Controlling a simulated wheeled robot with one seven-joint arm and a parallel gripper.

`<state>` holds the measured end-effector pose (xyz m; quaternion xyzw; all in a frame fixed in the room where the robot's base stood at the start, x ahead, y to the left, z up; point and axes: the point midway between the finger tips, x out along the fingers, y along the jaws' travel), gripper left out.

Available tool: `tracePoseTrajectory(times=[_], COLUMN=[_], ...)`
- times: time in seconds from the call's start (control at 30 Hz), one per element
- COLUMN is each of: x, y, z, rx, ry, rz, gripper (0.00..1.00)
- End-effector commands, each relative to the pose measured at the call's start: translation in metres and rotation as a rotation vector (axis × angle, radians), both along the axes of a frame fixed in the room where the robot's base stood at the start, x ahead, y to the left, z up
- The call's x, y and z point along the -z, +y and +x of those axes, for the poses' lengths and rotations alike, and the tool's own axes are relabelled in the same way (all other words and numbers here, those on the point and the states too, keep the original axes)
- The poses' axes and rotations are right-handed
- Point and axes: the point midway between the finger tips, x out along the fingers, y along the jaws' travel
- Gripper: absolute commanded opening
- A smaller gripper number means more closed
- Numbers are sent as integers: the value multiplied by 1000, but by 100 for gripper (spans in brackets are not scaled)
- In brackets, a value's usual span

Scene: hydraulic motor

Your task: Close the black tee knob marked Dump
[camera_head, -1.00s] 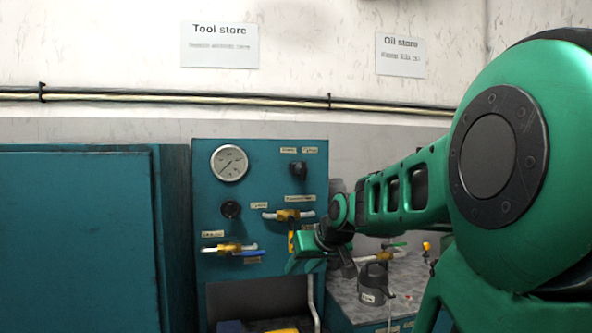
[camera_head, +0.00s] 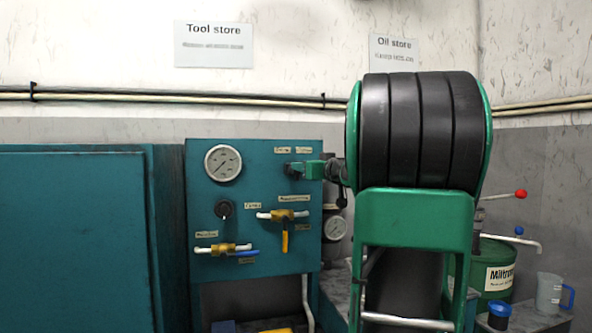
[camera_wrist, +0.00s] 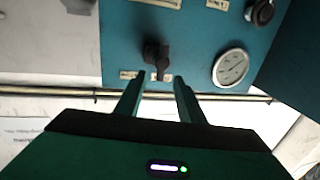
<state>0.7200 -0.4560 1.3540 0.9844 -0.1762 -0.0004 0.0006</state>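A black tee knob (camera_wrist: 155,52) projects from the teal panel (camera_wrist: 190,25), beside two small labels too small to read surely. In the wrist view it is just beyond my fingertips, roughly in line with the gap between them. My gripper (camera_wrist: 160,84) is open and empty, with its two green fingers apart. I cannot tell whether they touch the knob. In the head view my gripper (camera_head: 306,169) is at the panel's upper right, at this knob, and largely hides it.
A pressure gauge (camera_head: 223,163) is left of the knob. A large teal cabinet (camera_head: 75,240) stands left. My arm blocks the view to the right.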

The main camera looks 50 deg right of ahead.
Motion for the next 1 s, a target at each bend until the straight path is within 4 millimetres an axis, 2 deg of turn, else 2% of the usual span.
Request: tracePoseTrajectory(times=[0.1,0.3,0.67,0.8,1.0], x=[0,0,0,0,3], y=[-6,-12,-13,-13,-13], z=[17,34,37,37,38], rx=[-1,0,0,0,-1], ry=[0,0,0,0,4], rz=[0,1,1,1,5], gripper=[35,35,35,2,0])
